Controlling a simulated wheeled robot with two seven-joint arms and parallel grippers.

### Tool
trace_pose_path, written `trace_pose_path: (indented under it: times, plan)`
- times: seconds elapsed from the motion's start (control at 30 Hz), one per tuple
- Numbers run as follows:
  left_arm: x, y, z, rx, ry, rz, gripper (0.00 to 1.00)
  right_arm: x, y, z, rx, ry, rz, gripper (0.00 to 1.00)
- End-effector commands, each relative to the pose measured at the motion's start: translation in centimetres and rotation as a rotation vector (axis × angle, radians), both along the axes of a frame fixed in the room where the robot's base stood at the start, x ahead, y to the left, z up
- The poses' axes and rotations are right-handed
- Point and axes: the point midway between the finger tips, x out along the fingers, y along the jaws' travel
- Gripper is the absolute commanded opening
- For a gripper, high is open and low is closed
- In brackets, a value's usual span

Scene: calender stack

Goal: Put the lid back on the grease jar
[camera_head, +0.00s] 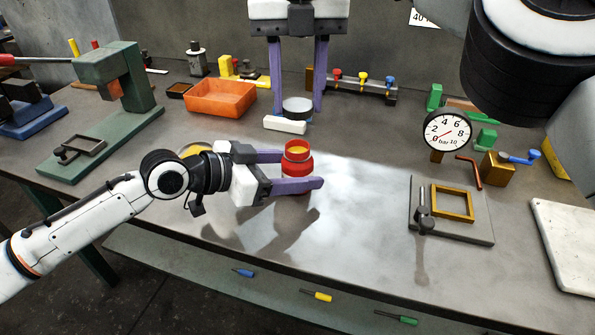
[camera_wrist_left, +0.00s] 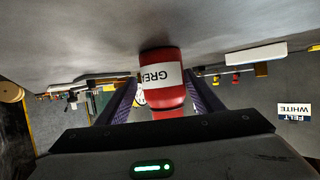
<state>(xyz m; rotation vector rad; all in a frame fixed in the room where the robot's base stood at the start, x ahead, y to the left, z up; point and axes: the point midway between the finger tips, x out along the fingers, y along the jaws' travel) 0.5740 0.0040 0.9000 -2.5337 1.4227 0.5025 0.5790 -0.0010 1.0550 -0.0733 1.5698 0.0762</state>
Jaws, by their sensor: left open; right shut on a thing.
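The red grease jar (camera_head: 297,167) is open at the top, with orange-yellow grease showing inside. It appears upright on the bench; its lower part is partly hidden by a finger. My left gripper (camera_head: 303,169) is open, with its purple fingers on either side of the jar. In the left wrist view the jar (camera_wrist_left: 163,78), with its white "GRE…" label, appears upside down between the fingers. My right gripper (camera_head: 298,108) comes down from the top, shut on a round, dark-sided lid (camera_head: 297,106) with a pale top, behind the jar.
A white block (camera_head: 285,125) lies just behind the jar. An orange bin (camera_head: 221,97) is at the back left, a green press (camera_head: 112,75) further left. A pressure gauge (camera_head: 447,131) and a framed fixture (camera_head: 452,204) stand right. The bench front is mostly clear.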

Motion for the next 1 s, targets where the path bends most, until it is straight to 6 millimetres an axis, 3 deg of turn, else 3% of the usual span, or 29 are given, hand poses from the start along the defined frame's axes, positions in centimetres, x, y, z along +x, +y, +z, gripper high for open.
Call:
trace_pose_path:
  times: [0.1,0.3,0.7,1.0]
  plan:
    - [0.9,-1.8,-0.8,-0.001,0.001,-0.001,0.6,0.0,0.0,0.0,0.0,0.0,0.0,0.19]
    - [2.0,-3.4,-1.6,0.0,0.001,0.0,0.6,0.0,0.0,0.0,0.0,0.0,0.0,0.19]
    - [2.3,-3.8,-1.9,0.001,0.0,0.001,0.6,0.0,0.0,0.0,0.0,0.0,0.0,0.19]
    - [2.3,-3.8,-1.9,0.001,0.001,0.0,0.11,0.0,0.0,0.0,0.0,0.0,0.0,0.19]
